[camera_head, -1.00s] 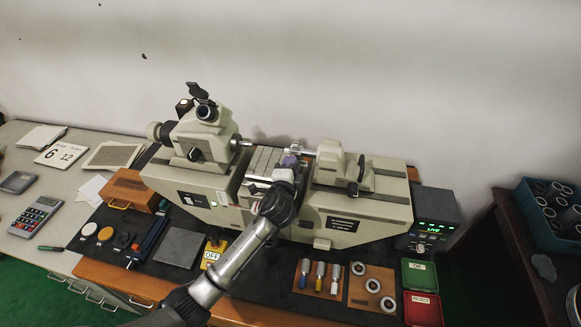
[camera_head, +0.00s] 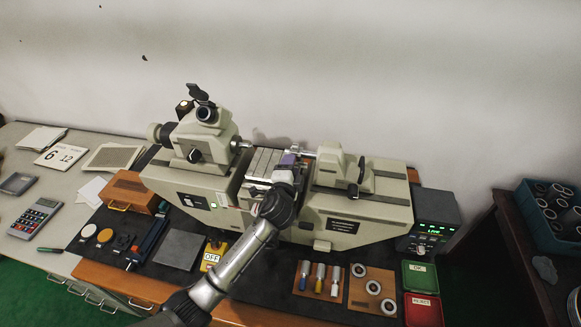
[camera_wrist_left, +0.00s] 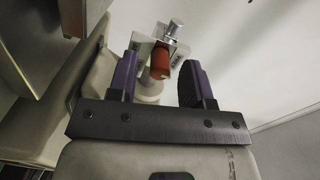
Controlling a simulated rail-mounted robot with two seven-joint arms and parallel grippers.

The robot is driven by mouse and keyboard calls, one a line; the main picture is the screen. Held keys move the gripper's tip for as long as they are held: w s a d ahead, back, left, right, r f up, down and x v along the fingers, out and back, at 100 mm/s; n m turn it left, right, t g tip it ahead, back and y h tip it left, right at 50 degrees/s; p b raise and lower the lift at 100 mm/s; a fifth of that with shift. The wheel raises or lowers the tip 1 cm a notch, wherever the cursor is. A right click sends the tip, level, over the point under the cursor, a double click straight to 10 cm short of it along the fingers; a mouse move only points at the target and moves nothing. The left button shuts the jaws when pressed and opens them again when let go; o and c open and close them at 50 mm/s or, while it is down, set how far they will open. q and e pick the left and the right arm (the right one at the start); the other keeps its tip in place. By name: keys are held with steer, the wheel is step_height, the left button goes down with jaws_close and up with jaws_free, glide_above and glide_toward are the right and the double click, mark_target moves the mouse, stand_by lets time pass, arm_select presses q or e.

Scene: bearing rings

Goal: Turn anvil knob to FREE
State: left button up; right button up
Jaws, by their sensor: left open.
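The beige bench machine (camera_head: 343,205) stands at the centre of the dark mat. A black knob (camera_head: 194,155) is on its left head, and a dark lever or knob (camera_head: 361,169) is on its right head. My left gripper (camera_head: 289,158) is over the middle of the machine, between the two heads. In the left wrist view my left gripper (camera_wrist_left: 158,82) is open, its two purple fingers apart. An orange-red cylinder (camera_wrist_left: 161,64) with a silver cylinder (camera_wrist_left: 174,28) above it shows between and beyond the fingers. I cannot tell whether this is the anvil knob; its labels are unreadable. My right gripper is not in view.
In front of the machine are a yellow OFF switch plate (camera_head: 211,256), a tray of coloured-handled tools (camera_head: 319,279) and a ring board (camera_head: 371,290). A display box (camera_head: 432,225) stands at the right, above green and red bins (camera_head: 420,275). A wall is behind.

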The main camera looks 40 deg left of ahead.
arm_select(q)
steer(key=b+v, duration=0.1)
steer(key=v, duration=1.3)
steer(key=shift+w+a+r, duration=0.1)
stand_by(0.3)
